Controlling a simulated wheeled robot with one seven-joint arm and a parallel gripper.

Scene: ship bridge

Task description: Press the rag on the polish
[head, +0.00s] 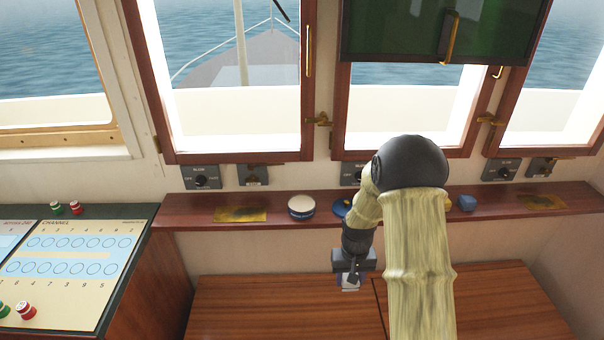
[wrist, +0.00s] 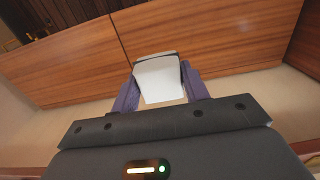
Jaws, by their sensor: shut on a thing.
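My gripper (head: 350,277) is shut on a white, pad-like thing, seemingly the rag (wrist: 160,80). In the wrist view the rag sits between the two purple fingers. In the head view my gripper hangs low, in front of the shelf (head: 270,205) and above the wooden panels. A round white tin with a dark blue band (head: 301,207) stands on the shelf, left of my arm. A flat blue round thing (head: 341,209) lies right of it, partly hidden by my arm. Which of these is the polish I cannot tell. The rag touches neither.
A small blue block (head: 467,202) sits on the shelf right of my arm. Yellowish plates (head: 241,215) lie flat on the shelf. Switch boxes (head: 201,177) line the wall above it. A slanted console (head: 70,260) with red and green pegs stands at left.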

